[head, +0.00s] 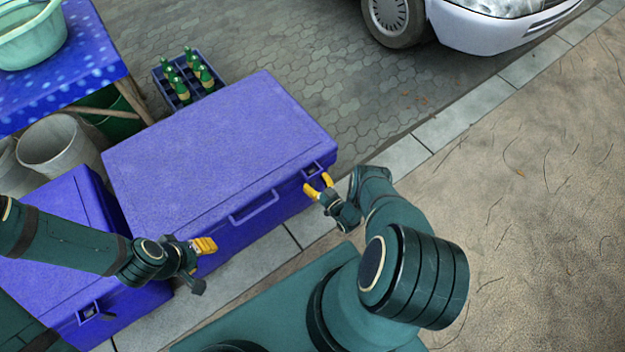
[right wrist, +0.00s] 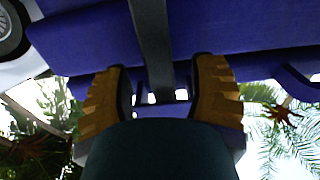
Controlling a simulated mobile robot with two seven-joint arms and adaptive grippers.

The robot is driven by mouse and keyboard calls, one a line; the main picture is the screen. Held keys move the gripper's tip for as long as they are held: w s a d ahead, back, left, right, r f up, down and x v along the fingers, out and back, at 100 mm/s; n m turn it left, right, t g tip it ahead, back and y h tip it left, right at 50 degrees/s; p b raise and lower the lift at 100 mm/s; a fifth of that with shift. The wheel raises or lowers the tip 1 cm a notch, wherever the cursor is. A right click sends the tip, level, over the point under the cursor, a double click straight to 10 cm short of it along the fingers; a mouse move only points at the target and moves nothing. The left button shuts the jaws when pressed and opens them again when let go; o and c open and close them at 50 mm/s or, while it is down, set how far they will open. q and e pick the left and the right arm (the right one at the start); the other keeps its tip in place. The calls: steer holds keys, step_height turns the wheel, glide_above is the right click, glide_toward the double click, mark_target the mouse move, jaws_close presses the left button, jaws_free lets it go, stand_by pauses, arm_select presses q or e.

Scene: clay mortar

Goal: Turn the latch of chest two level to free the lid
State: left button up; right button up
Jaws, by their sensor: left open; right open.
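A large blue chest (head: 218,160) stands closed in the middle of the head view, with a small latch (head: 313,168) at its right front corner. A second blue chest (head: 60,290) at lower left has a similar latch (head: 88,312). Which one is chest two is not marked. My right gripper (head: 319,186) is open just in front of the large chest's latch. In the right wrist view its yellow fingers (right wrist: 160,95) stand apart on either side of a small blue frame; a dark bar crosses between them. Latch angle is too small to tell. My left gripper (head: 206,246) is open by the large chest's front.
A dark crate of green bottles (head: 187,76) stands behind the large chest. A blue table (head: 85,75) with a green basin (head: 32,38) and grey buckets (head: 52,145) are at left. A white car (head: 480,25) is at the back. The ground at right is clear.

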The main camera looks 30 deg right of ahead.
steer(key=shift+w, duration=0.85)
steer(key=shift+o, duration=0.2)
jaws_close()
